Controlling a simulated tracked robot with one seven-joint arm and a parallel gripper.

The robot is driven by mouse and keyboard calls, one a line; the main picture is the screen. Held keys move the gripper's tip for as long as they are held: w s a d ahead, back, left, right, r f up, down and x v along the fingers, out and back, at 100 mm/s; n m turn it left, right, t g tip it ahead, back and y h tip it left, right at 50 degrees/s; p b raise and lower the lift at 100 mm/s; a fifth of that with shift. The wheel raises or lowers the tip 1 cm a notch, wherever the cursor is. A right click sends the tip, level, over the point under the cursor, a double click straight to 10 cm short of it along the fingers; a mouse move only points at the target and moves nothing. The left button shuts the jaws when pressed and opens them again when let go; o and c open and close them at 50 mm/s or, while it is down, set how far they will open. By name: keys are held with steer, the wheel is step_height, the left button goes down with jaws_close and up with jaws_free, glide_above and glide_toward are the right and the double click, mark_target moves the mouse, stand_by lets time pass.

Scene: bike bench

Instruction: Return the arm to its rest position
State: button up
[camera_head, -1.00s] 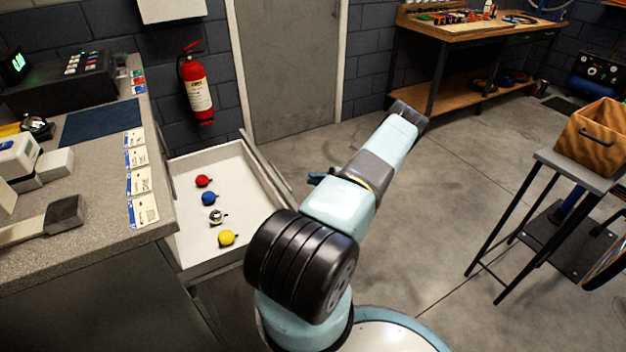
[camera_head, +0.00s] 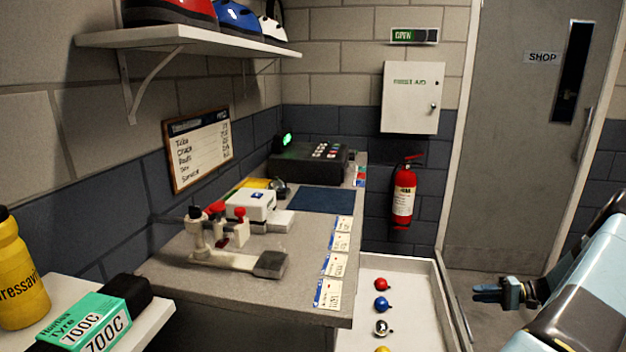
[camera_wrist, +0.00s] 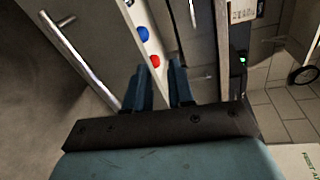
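My gripper (camera_head: 486,293) is at the right of the head view, pointing left, beside the drawer's right edge. In the wrist view its two fingers (camera_wrist: 160,78) stand apart with nothing between them. Part of my arm (camera_head: 585,290) fills the lower right corner of the head view; the rest is cut off.
An open white drawer (camera_head: 449,310) holds red (camera_head: 381,284), blue (camera_head: 381,304), silver (camera_head: 381,327) and yellow bells. The grey counter (camera_head: 215,281) bears a clamp tool, cards and a till (camera_head: 307,165). A fire extinguisher (camera_head: 403,195) hangs behind. A door (camera_head: 505,150) stands at the right.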

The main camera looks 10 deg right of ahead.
steer(key=a+r+n+g+h, duration=0.4)
steer(key=a+r+g+h, duration=0.4)
steer(key=a+r, duration=1.95)
steer(key=s+a+r+n+t+h, duration=0.1)
steer(key=s+a+r+t+h, duration=0.3)
steer(key=s+a+r, duration=0.5)
steer(key=s+a+r+t+h, duration=0.1)
steer(key=s+a+r, duration=0.1)
steer(key=s, duration=0.5)
steer(key=s+a+r+n+t+h, duration=0.1)
steer(key=s+a+r+t, duration=0.1)
steer(key=s, duration=0.5)
steer(key=shift+a+r+h, duration=0.4)
steer(key=shift+a, duration=0.25)
steer(key=shift+s, duration=0.2)
